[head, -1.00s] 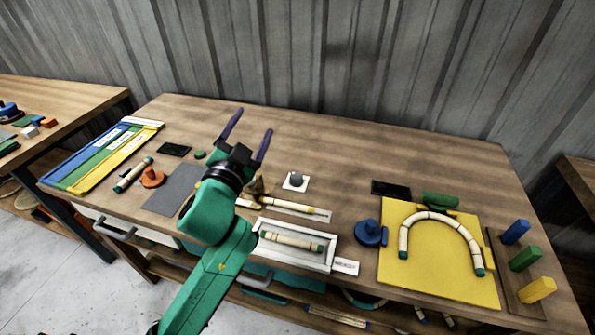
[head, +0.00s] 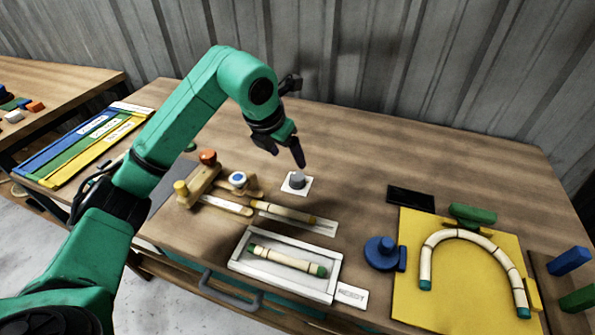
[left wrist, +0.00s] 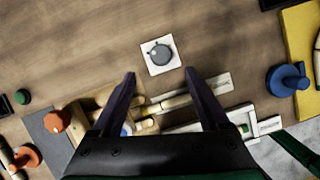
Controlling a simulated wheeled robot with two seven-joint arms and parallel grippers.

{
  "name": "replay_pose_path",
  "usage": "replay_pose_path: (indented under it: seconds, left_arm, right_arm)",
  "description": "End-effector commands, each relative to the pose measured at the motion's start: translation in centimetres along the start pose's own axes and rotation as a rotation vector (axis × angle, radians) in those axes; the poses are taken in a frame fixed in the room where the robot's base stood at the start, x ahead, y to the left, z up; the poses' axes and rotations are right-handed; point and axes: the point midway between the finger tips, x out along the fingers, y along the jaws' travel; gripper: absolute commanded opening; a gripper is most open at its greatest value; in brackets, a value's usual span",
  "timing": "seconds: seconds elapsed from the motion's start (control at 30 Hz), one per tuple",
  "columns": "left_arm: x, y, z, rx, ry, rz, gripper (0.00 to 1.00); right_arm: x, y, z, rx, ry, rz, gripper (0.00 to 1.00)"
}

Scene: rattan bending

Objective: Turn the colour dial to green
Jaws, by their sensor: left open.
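The dial is a grey round knob (head: 297,181) on a small white square plate (head: 287,188) near the middle of the table. In the left wrist view the knob (left wrist: 160,53) sits just beyond the fingertips, on its white plate (left wrist: 173,66). No colour marks on it can be made out. My left gripper (head: 287,157) points down just above and behind the knob. In the left wrist view my left gripper (left wrist: 160,76) is open and empty, its fingers apart on either side of the plate's line. My right gripper is not in view.
A wooden jig (head: 200,187) with coloured knobs stands left of the dial. A white tray (head: 240,265) holding a rattan piece lies in front. A blue knob (head: 380,253) and yellow board (head: 415,275) with a bent rattan arch are at right. Table behind the dial is clear.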

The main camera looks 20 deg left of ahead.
Motion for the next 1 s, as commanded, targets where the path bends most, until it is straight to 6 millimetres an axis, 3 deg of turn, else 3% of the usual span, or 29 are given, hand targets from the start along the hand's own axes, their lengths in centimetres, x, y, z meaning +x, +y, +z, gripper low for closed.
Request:
replay_pose_path:
  seconds: [0.2,0.33,0.5,0.7,0.73,0.9,0.93,1.0]
  left_arm:
    - [5.9,-0.2,0.0,0.0,0.005,-0.006,0.78]
    - [8.6,-0.2,0.0,0.0,0.002,-0.005,0.78]
    - [10.2,-0.2,0.0,0.002,-0.002,-0.004,0.78]
    - [10.3,-0.2,0.0,0.003,-0.003,-0.003,0.78]
    - [10.3,-0.2,0.0,0.003,-0.003,-0.004,0.74]
    - [10.3,-0.2,0.0,0.003,-0.003,-0.004,0.09]
    - [10.3,-0.2,0.0,0.003,-0.003,-0.004,0.0]
    - [10.3,-0.2,0.0,0.003,-0.003,-0.004,0.0]
  right_arm:
    - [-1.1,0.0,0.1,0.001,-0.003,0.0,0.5]
    - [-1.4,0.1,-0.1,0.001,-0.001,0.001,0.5]
    - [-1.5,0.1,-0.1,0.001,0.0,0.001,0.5]
    - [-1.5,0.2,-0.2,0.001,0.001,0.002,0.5]
    - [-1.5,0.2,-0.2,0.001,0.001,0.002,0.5]
    - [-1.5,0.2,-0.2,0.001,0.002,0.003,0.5]
    - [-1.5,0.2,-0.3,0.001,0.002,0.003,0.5]
    - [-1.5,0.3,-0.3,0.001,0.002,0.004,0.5]
